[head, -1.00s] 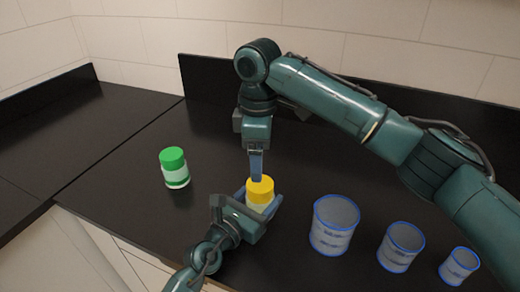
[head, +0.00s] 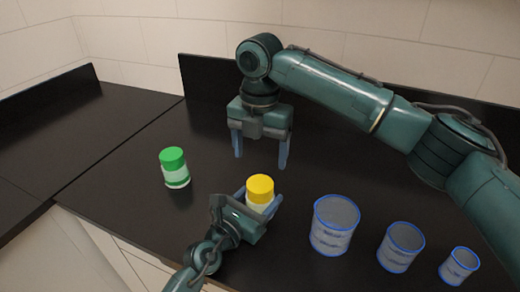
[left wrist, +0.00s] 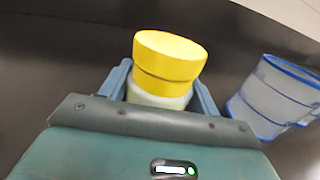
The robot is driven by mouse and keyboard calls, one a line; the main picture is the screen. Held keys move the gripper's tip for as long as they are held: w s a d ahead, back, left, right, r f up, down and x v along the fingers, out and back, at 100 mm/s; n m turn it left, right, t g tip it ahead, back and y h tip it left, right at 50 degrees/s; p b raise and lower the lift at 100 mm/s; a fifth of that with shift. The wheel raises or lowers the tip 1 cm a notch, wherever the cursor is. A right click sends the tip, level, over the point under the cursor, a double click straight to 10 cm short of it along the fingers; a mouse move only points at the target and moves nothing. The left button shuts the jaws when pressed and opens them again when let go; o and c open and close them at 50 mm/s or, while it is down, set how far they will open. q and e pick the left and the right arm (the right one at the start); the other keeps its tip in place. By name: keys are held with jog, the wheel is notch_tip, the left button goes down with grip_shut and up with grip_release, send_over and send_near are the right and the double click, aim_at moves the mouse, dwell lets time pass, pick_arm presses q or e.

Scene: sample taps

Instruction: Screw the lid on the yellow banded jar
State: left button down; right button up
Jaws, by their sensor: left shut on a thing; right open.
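The yellow banded jar (head: 257,209) stands on the counter in the head view, with a yellow lid (head: 260,184) on top. In the left wrist view the lid (left wrist: 170,48) sits over a yellow band, with a thin dark line between them, above the pale jar body (left wrist: 158,99). I cannot tell how tightly the lid is seated. My left gripper (head: 257,206) is shut on the jar body, one finger on each side. My right gripper (head: 261,162) is open and empty, pointing down, above and behind the lid and apart from it.
A green-lidded jar (head: 175,174) stands to the left. Three blue-rimmed, pale open containers of falling size (head: 333,232), (head: 399,252), (head: 459,268) stand at the right. The dark counter (head: 130,215) is clear between the jars, and a low backsplash (head: 340,112) runs behind.

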aim_at(260, 184)
jog(key=shift+f, duration=4)
jog(key=shift+c, duration=0.6)
